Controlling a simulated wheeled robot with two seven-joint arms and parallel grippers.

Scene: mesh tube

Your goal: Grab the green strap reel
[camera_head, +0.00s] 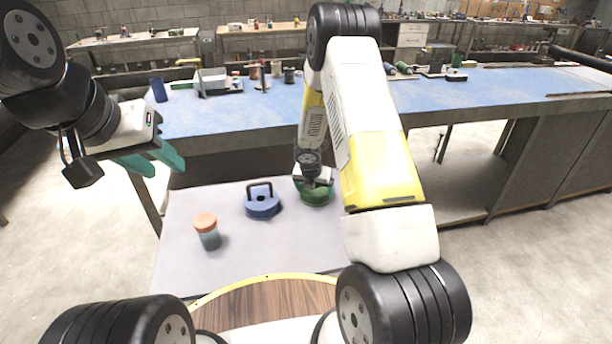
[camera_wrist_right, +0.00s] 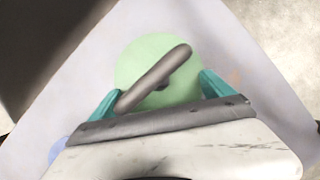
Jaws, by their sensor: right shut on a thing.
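The green strap reel (camera_head: 316,194) stands on the grey table at its right side, partly hidden by my right arm. In the right wrist view its round green body (camera_wrist_right: 184,88) and dark grey handle (camera_wrist_right: 158,76) lie between the teal fingers. My right gripper (camera_wrist_right: 161,84) comes down over the reel from above and is shut on its handle. My left gripper (camera_head: 150,161) has its teal fingers apart and empty, in the air beyond the table's left edge, far from the reel.
A blue strap reel (camera_head: 262,206) with a dark handle stands left of the green one. A jar with an orange lid (camera_head: 206,222) stands nearer me on the left. The grey table (camera_head: 240,250) is bare between them. A long blue-topped workbench (camera_head: 450,98) runs behind.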

